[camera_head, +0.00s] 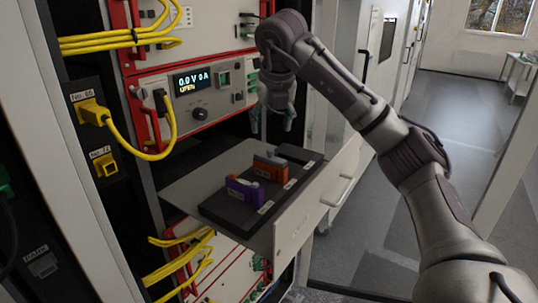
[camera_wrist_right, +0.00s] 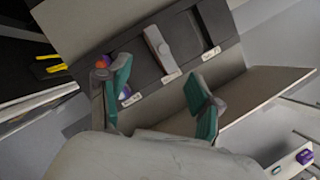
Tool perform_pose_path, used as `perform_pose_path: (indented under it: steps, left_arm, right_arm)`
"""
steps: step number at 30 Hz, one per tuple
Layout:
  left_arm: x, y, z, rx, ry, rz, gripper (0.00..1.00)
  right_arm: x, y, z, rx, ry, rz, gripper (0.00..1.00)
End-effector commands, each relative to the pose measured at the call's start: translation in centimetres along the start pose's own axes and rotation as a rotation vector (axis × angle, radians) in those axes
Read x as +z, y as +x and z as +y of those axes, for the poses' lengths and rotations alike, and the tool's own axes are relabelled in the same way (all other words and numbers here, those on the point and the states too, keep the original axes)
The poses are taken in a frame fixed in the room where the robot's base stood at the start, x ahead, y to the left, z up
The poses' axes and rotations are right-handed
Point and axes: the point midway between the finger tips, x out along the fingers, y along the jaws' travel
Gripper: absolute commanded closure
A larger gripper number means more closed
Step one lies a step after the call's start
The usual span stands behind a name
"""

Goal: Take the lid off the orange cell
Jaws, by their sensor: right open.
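The orange cell (camera_head: 270,169) sits in the middle of a black holder (camera_head: 233,212) on the pulled-out drawer, with a small grey piece at its top. The purple cell (camera_head: 245,190) stands nearer the front, with a pale piece on top. My right gripper (camera_head: 273,118) hangs above the rear of the drawer, apart from the cells, fingers spread and empty. In the right wrist view, the teal fingers (camera_wrist_right: 161,97) are open before the holder, where a grey lid-like piece (camera_wrist_right: 159,47) lies in the middle slot. Which cell that piece belongs to is unclear. My left gripper is out of view.
The drawer's front panel (camera_head: 310,207) and handle stand to the right. A red-framed instrument (camera_head: 195,95) and yellow cables (camera_head: 120,40) lie behind and left. A black block (camera_head: 298,153) occupies the holder's rear. Open floor (camera_head: 445,120) lies to the right.

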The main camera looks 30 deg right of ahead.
Motion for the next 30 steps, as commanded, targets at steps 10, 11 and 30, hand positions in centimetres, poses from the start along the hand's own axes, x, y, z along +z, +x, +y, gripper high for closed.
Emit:
perform_pose_path:
  steps: [10, 11, 30]
  left_arm:
    - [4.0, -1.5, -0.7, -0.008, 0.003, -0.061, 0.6]
    - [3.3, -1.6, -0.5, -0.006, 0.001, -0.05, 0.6]
    - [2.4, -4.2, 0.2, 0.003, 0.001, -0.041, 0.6]
  right_arm:
    - [0.1, 4.5, -0.1, -0.001, -0.001, 0.0, 0.35]
    - [0.1, 4.6, -0.1, -0.001, -0.001, 0.001, 0.35]
    - [-0.1, 9.8, -0.3, 0.0, -0.001, 0.0, 0.35]
